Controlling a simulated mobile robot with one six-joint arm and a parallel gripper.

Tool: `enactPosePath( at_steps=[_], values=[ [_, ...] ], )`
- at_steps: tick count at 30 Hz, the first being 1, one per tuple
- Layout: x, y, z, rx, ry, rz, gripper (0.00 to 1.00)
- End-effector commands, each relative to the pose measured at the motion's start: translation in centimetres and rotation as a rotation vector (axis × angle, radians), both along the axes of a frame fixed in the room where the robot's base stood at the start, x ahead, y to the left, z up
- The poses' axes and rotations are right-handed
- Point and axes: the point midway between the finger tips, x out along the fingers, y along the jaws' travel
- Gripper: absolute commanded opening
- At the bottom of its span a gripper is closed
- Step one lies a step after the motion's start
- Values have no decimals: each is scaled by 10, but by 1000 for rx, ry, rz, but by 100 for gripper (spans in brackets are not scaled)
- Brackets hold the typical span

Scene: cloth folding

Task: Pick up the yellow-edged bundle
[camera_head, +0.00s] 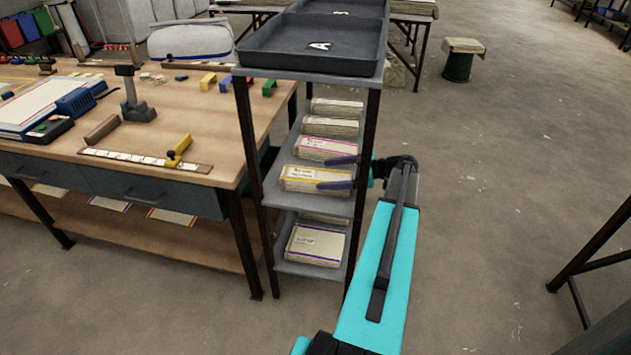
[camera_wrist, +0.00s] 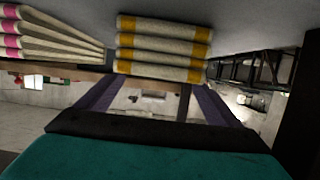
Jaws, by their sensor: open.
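The yellow-edged bundle (camera_head: 312,173) is a cream folded stack lying on the middle shelf of the rack, with a label on its front. In the wrist view the yellow-edged bundle (camera_wrist: 163,50) shows near the top centre, with yellow bands at both ends. My gripper (camera_head: 322,173) is open, its two dark purple fingers reaching in from the right across the right part of the bundle. In the wrist view my gripper (camera_wrist: 151,86) has its fingers apart and empty, the tips close to the bundle. Whether they touch it I cannot tell.
A pink-edged bundle (camera_head: 325,148) lies directly behind the yellow-edged one; more cream bundles (camera_head: 331,126) sit farther back. A purple-edged bundle (camera_head: 315,245) lies on the shelf below. A dark tray (camera_head: 300,62) tops the rack. A workbench (camera_head: 222,140) stands left; floor is open right.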

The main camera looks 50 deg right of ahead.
Motion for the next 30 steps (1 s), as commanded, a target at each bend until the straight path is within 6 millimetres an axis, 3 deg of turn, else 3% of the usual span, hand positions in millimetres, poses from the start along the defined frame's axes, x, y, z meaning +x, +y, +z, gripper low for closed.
enactPosePath(
  at_steps=[15, 30],
  values=[
    [39, 24, -16, -1, 0, 1, 87],
    [42, 26, -18, 0, 0, 2, 87]
  ],
)
